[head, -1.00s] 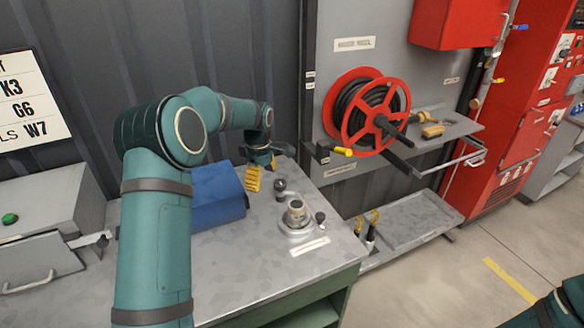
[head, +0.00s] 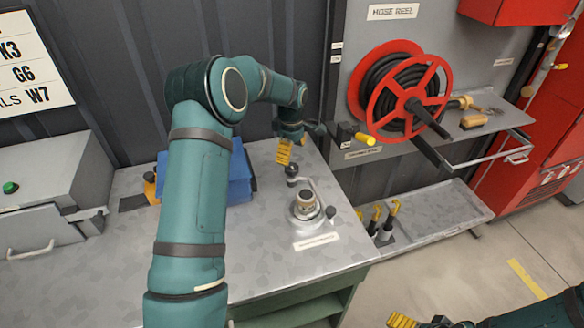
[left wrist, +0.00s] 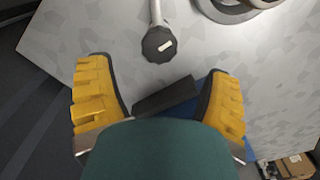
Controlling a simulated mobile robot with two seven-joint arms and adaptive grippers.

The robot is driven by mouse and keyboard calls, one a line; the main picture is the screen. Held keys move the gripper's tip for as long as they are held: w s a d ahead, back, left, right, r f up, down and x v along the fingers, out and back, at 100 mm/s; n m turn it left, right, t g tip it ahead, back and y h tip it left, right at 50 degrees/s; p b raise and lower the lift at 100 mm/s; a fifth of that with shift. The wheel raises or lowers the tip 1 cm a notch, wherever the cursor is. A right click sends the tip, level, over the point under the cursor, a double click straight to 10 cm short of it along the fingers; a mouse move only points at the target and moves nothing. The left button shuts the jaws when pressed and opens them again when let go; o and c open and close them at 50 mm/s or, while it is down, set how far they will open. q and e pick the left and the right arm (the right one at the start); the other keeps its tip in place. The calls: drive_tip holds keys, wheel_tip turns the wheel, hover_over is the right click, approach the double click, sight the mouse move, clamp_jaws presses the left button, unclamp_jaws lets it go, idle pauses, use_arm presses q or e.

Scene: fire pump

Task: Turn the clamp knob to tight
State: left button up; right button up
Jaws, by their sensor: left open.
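A metal clamp fixture (head: 304,208) stands on the grey bench. A dark knob (head: 291,170) is at its back end, and a smaller dark knob (head: 331,212) is at its right. My left gripper (head: 284,151) is just behind and above the back knob, open and empty. In the left wrist view, a black faceted knob (left wrist: 158,44) with a white mark sits at the end of a silver bar. It lies ahead of and between the spread yellow fingers (left wrist: 160,78), apart from both. My right gripper (head: 405,320) shows only partly at the bottom edge.
A blue box (head: 240,175) stands on the bench (head: 120,235), partly behind my left arm. A white label (head: 317,242) lies in front of the fixture. The red hose reel (head: 408,98) and a shelf are to the right. The bench front is clear.

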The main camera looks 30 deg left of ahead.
sight(292, 166)
use_arm(q)
wheel_tip(292, 166, down, 7)
drive_tip(key=shift+r, duration=0.15)
drive_tip(key=c, duration=1.2)
